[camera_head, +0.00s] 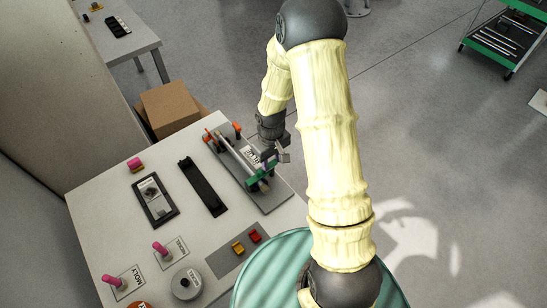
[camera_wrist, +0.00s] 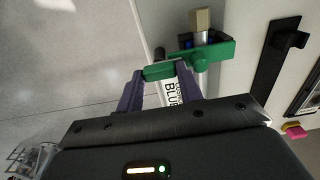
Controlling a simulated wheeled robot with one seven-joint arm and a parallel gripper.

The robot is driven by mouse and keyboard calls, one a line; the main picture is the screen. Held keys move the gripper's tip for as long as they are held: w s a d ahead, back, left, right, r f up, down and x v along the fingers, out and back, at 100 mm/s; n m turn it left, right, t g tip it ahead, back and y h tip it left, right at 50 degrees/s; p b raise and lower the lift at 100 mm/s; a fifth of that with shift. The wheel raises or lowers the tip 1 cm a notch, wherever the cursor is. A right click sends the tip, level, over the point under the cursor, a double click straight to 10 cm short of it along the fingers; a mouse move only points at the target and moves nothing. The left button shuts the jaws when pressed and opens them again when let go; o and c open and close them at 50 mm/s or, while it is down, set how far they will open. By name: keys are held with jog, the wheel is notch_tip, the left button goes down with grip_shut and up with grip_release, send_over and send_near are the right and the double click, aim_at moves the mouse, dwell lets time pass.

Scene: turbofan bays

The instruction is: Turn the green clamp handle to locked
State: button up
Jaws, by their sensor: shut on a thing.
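The green clamp handle (camera_wrist: 217,52) shows near the top of the wrist view, with its left end between my fingertips. My gripper (camera_wrist: 158,76) has its two purple fingers on either side of that end and is shut on it. In the head view my gripper (camera_head: 277,156) is at the near right part of a grey fixture plate (camera_head: 270,203), by the green handle (camera_head: 262,171). A white label reading "BLUE" (camera_wrist: 171,91) lies below the handle, partly hidden by my gripper. Any locked marking is not readable.
The light table (camera_head: 90,215) also holds a black bar (camera_head: 202,186), a framed gauge panel (camera_head: 155,200), pink knobs (camera_head: 164,250), a round grey dial (camera_head: 186,284) and a red-and-yellow switch plate (camera_head: 232,262). A cardboard box (camera_head: 170,108) stands behind the table.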

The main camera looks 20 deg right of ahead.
aim_at(272, 161)
jog(key=shift+w+r, duration=0.1)
jog(key=shift+w, duration=0.1)
jog(key=o, duration=1)
jog(key=shift+s, duration=0.15)
notch_tip(272, 161, up, 8)
jog(key=p, duration=0.6)
